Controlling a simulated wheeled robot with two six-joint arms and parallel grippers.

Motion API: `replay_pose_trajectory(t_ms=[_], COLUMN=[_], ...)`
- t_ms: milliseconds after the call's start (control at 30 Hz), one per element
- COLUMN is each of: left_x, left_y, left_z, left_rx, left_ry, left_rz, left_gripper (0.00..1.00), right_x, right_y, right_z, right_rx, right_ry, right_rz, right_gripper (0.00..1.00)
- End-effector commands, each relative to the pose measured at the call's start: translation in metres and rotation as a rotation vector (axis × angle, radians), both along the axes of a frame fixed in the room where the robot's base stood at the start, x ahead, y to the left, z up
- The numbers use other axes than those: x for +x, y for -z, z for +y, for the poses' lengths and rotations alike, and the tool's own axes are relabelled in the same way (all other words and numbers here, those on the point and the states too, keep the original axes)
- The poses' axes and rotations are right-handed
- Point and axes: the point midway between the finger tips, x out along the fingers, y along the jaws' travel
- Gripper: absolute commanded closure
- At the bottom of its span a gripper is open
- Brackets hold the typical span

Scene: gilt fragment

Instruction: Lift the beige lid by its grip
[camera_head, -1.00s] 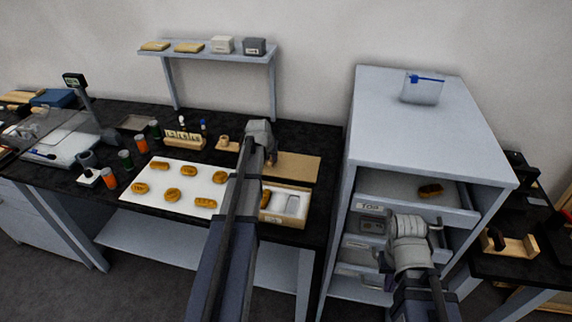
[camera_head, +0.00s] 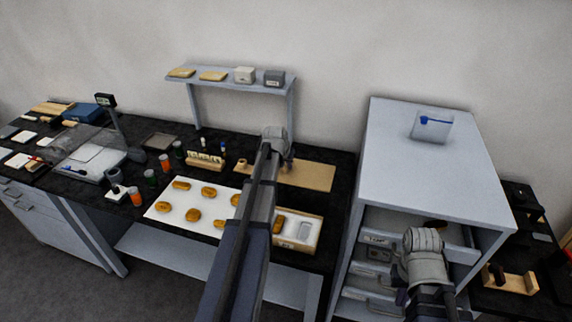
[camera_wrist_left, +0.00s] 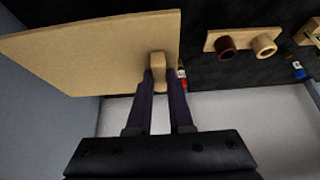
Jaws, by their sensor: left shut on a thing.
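The beige lid (camera_head: 311,176) is a flat tan board behind the open box, in the head view. It also fills the upper left of the left wrist view (camera_wrist_left: 90,50), where its small wooden grip (camera_wrist_left: 158,63) stands between the fingers. My left gripper (camera_wrist_left: 162,78) is shut on that grip. In the head view my left wrist hides the lid's left part, and the lid looks raised a little off the black table. My right gripper (camera_head: 424,243) is by the drawer cabinet, its fingers not clearly visible.
An open box (camera_head: 316,240) with a grey item stands in front of the lid. A white tray (camera_head: 170,212) of brown pieces lies left. A rack with two round holders (camera_wrist_left: 235,42) is beside the lid. The grey cabinet (camera_head: 430,175) stands right.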

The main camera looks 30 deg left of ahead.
Motion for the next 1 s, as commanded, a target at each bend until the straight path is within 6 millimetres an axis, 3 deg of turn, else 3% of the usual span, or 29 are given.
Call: replay_pose_trajectory(t_ms=[267, 800, 1000], left_x=[0.0, 0.0, 0.0], left_y=[-0.009, -0.06, -0.066], left_z=[0.0, 0.0, 0.0], left_rx=[0.0, 0.0, 0.0], left_ry=[0.0, 0.0, 0.0], left_rz=[0.0, 0.0, 0.0], left_gripper=[1.0, 1.0, 1.0], right_x=[0.0, 0.0, 0.0], right_y=[-0.009, -0.06, -0.066], right_z=[0.0, 0.0, 0.0], right_rx=[0.0, 0.0, 0.0], right_ry=[0.0, 0.0, 0.0], right_rz=[0.0, 0.0, 0.0], right_gripper=[1.0, 1.0, 1.0])
